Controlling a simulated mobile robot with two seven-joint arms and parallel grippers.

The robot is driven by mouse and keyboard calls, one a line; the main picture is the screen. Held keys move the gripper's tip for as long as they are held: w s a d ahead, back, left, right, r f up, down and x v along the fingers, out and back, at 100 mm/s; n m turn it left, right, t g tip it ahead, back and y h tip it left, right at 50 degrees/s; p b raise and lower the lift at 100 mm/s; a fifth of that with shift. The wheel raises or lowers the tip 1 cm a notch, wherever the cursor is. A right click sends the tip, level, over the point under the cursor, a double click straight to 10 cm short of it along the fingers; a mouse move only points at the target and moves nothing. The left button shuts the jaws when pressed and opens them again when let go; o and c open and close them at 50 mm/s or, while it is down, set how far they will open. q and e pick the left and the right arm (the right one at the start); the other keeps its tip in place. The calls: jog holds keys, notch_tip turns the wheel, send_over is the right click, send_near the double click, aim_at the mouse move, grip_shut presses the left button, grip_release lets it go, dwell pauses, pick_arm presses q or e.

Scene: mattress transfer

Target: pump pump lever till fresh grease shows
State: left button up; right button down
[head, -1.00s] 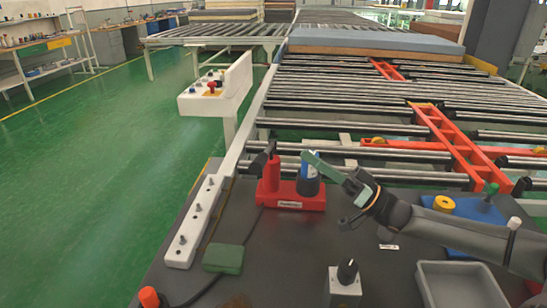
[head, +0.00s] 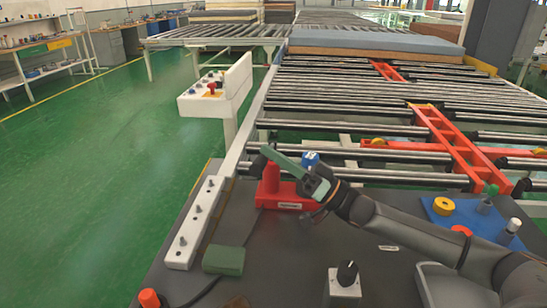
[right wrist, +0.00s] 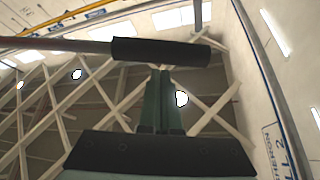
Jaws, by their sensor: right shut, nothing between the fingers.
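The red pump (head: 288,193) stands on the dark grey table (head: 300,245). Its lever ends in a black grip (head: 258,165), seen at the upper left of the pump. A blue cylinder (head: 310,158) on the pump is partly hidden by my gripper. My left gripper is out of view.
A white strip with bolts (head: 195,220) runs along the table's left edge. A green box (head: 223,260), a white block with a black knob (head: 345,285) and a blue tray (head: 470,220) share the table. Roller conveyors (head: 340,105) lie behind.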

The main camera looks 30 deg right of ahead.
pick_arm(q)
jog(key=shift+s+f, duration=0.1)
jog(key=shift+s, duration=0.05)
pick_arm(e)
jog(key=shift+s+a+f, duration=0.1)
jog(key=shift+f, duration=0.2)
